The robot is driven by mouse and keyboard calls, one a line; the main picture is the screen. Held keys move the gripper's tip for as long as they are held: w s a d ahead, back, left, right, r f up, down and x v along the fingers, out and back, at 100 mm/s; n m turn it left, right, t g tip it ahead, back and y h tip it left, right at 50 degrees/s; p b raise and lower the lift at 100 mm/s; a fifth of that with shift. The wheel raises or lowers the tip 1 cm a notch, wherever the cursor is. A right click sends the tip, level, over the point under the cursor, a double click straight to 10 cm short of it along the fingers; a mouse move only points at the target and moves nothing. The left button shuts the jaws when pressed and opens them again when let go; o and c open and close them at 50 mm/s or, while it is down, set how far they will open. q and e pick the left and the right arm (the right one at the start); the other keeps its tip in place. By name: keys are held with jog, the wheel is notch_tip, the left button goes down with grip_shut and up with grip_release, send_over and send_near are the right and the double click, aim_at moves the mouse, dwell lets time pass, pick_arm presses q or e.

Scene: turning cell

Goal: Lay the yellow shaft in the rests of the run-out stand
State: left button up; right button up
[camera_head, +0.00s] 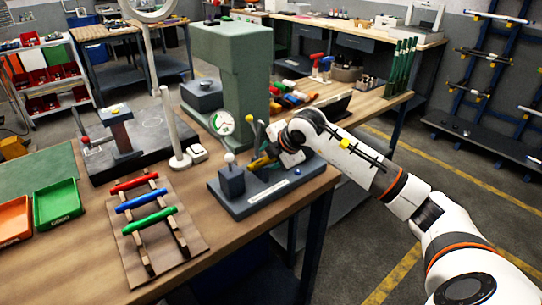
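The yellow shaft (259,162) shows as a short yellow piece over the grey run-out stand (285,197); my gripper hides the rest. I cannot tell whether the shaft touches the rests, which are largely hidden. My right gripper (272,156) reaches in from the right, low over the stand, with its dark fingers right at the yellow shaft. The fingers are small and partly covered, so their opening is unclear. My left gripper is not in view.
A wooden rack (191,252) holds a red (134,183), a blue (141,199) and a green shaft (149,221). A tall green press-like machine (237,75) stands behind the stand. A white post (171,128) stands left. Green (58,202) and orange trays (14,221) lie far left.

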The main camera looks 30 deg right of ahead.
jog(key=b+v, duration=0.2)
jog(key=v, duration=1)
dwell(0.5)
